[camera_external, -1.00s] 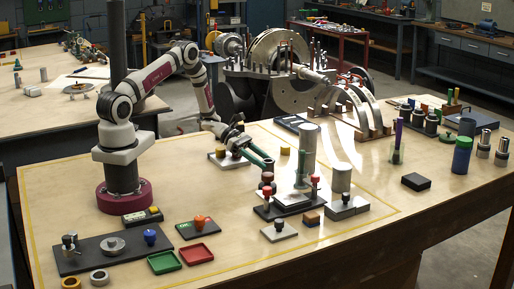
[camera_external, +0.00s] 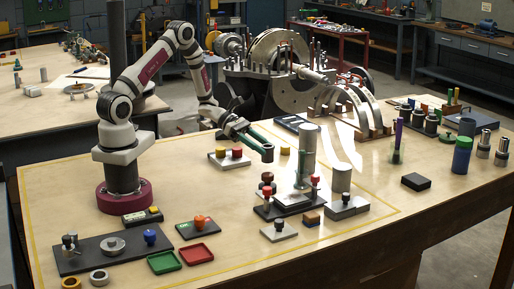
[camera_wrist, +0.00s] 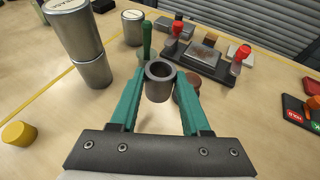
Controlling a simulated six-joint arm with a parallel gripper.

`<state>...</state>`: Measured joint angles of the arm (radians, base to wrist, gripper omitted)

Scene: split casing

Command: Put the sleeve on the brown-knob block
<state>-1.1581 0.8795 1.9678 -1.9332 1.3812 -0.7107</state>
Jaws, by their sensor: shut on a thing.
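My gripper (camera_wrist: 158,88) has teal fingers shut on a dark grey hollow sleeve (camera_wrist: 159,80), held upright with its open top showing. In the external view my gripper (camera_external: 262,148) holds the sleeve (camera_external: 267,154) in the air above a brown knob (camera_external: 267,177). In the wrist view the brown knob (camera_wrist: 186,88) shows just right of the sleeve, partly behind the right finger. Its block is mostly hidden there. The sleeve is apart from the knob.
A tall grey cylinder (camera_external: 308,145) and a green post (camera_wrist: 147,40) are close by. Free table lies toward the left.

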